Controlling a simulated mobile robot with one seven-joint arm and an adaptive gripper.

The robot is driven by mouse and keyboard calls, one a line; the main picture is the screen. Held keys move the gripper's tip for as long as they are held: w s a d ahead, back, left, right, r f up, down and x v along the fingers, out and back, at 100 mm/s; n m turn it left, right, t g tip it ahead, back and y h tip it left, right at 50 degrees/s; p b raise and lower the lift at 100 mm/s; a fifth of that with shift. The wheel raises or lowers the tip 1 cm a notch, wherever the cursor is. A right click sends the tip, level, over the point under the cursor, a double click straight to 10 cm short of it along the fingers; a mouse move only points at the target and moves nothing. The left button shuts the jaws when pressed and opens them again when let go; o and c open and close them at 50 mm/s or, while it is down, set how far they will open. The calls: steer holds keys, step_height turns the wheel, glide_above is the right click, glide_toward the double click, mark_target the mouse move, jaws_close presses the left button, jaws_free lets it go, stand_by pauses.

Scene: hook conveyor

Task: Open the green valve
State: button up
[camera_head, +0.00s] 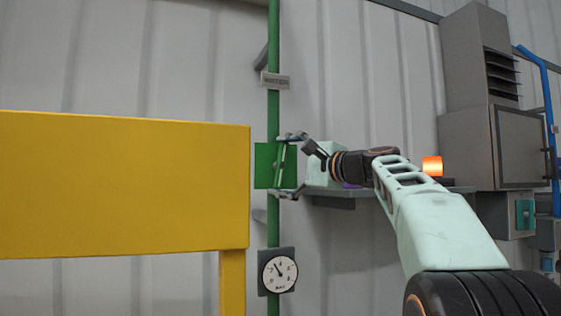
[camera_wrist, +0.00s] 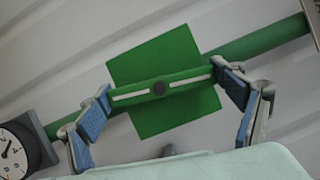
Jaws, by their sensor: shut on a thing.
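The green valve is a bar handle (camera_wrist: 135,95) with white strips and a dark centre knob, in front of a square green plate (camera_wrist: 160,57). In the head view the handle (camera_head: 280,166) stands near vertical with a slight tilt, in front of its plate (camera_head: 263,165) on the green pipe. In the wrist view the handle runs close to the pipe's direction. My gripper (camera_head: 289,165) is shut on the handle, with one finger at each end of it. The blue finger pads also show in the wrist view (camera_wrist: 163,99). The exact contact at the ends is hard to see.
The green pipe (camera_head: 273,220) runs up the corrugated wall, with a label (camera_head: 275,81) above the valve and a gauge (camera_head: 279,274) below. A yellow barrier (camera_head: 125,185) fills the left. A shelf with an orange lamp (camera_head: 432,166) and grey cabinets (camera_head: 521,146) are right.

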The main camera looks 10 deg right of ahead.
steer(key=shift+r+n+g+p, duration=0.1)
steer(key=shift+n+g+p, duration=0.3)
steer(key=shift+n, duration=0.5)
steer(key=o, duration=1)
steer(key=shift+o, duration=0.2)
steer(key=v, duration=1.2)
